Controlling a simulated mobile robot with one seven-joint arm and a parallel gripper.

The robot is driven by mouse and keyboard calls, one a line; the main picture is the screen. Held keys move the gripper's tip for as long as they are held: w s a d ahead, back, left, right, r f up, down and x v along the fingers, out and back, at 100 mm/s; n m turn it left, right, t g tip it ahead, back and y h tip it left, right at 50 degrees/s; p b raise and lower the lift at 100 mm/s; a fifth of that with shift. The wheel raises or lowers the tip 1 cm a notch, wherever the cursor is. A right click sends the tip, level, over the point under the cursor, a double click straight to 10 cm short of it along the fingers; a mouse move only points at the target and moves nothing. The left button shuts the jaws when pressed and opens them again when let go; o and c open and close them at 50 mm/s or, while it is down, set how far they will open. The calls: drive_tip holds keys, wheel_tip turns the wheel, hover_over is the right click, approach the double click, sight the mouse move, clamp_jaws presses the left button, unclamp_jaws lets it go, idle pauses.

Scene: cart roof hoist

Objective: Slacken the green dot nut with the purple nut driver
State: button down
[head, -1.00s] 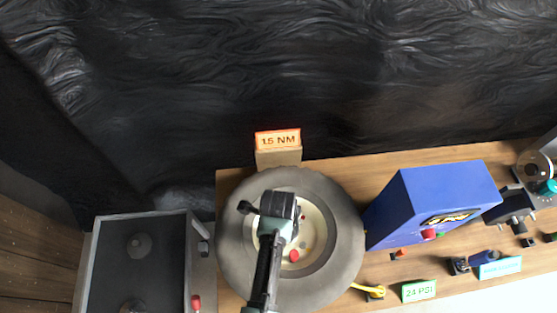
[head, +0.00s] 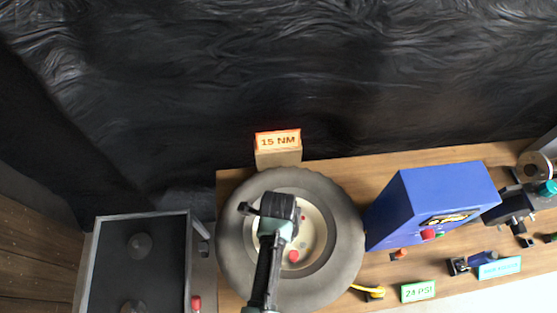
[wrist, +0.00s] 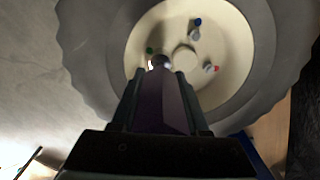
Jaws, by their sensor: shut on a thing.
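My gripper (wrist: 160,100) is shut on the purple nut driver (wrist: 160,105), seen between the fingers in the wrist view. The driver points at the wheel's pale hub (wrist: 225,75). Its round metal tip is right beside the green dot (wrist: 150,50); the nut there is mostly hidden by the tip, and I cannot tell if the driver is seated on it. In the head view my gripper (head: 278,212) is over the grey wheel (head: 344,240) and hides the driver.
A sign reading 15 NM (head: 278,139) stands behind the wheel. A blue box (head: 435,195) stands close to its right, with a yellow gauge item (head: 372,292) and a 24 PSI label (head: 418,291) in front. A dark tray cart (head: 140,215) is at left.

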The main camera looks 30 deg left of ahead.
drive_tip(key=shift+f, duration=0.1)
drive_tip(key=shift+f+b, duration=0.85)
drive_tip(key=shift+f, duration=0.2)
drive_tip(key=n, duration=2.5)
drive_tip(key=shift+d+r+n, duration=0.1)
drive_tip(key=shift+n, duration=0.2)
drive_tip(key=shift+r+p, duration=2.4)
drive_tip(key=shift+p, duration=0.05)
drive_tip(key=shift+r+p, duration=0.4)
drive_tip(key=shift+r, duration=0.5)
